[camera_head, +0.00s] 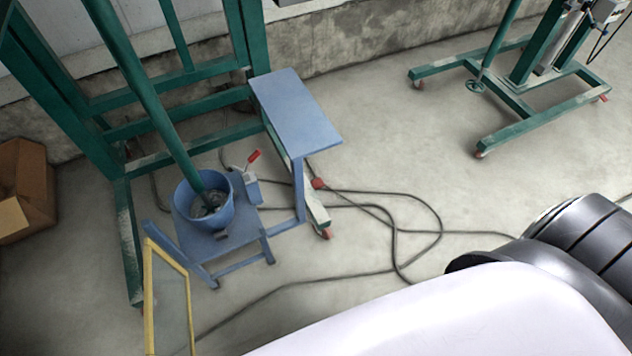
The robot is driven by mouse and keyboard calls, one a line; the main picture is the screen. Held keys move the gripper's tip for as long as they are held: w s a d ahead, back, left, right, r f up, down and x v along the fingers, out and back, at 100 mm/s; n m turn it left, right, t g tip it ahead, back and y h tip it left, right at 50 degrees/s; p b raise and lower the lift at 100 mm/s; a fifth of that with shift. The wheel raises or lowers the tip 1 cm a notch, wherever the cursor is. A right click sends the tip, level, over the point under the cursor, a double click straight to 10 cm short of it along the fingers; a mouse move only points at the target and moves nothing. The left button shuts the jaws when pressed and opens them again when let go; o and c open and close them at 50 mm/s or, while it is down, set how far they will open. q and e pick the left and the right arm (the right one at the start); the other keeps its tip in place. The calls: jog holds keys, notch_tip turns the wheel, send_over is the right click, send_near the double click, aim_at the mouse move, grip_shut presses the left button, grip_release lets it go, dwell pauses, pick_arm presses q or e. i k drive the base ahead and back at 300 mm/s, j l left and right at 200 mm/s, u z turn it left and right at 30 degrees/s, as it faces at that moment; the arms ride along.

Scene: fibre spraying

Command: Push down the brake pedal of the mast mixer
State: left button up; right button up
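A green frame (118,190) with a slanted green shaft (150,95) stands at the left. The shaft reaches down into a blue bucket (209,215) on a low blue stand (240,238). A second green wheeled frame (520,95) stands at the back right, with a green pole at its left. I cannot tell for sure which one is the mast mixer. A small red part (318,184) shows low on the left frame's foot, near a red caster (326,233); I cannot tell whether it is the brake pedal. Neither of my grippers is in view.
A blue side table (298,110) stands behind the bucket. A red-handled grey box (253,190) is beside the bucket. Black cables (395,240) loop over the floor. A yellow-edged panel (152,300) and a cardboard box (22,190) are at the left. Centre-right floor is mostly clear.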

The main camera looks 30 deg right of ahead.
aim_at(317, 183)
jog(key=i+l+z, duration=0.1)
jog(key=l+z, duration=0.15)
jog(key=l, duration=0.2)
jog(key=i+l+z, duration=0.25)
jog(key=l, duration=0.2)
jog(key=i+l+z, duration=0.1)
jog(key=l+z, duration=0.15)
jog(key=l, duration=0.2)
jog(key=i+l+z, duration=0.3)
jog(key=k+l, duration=0.1)
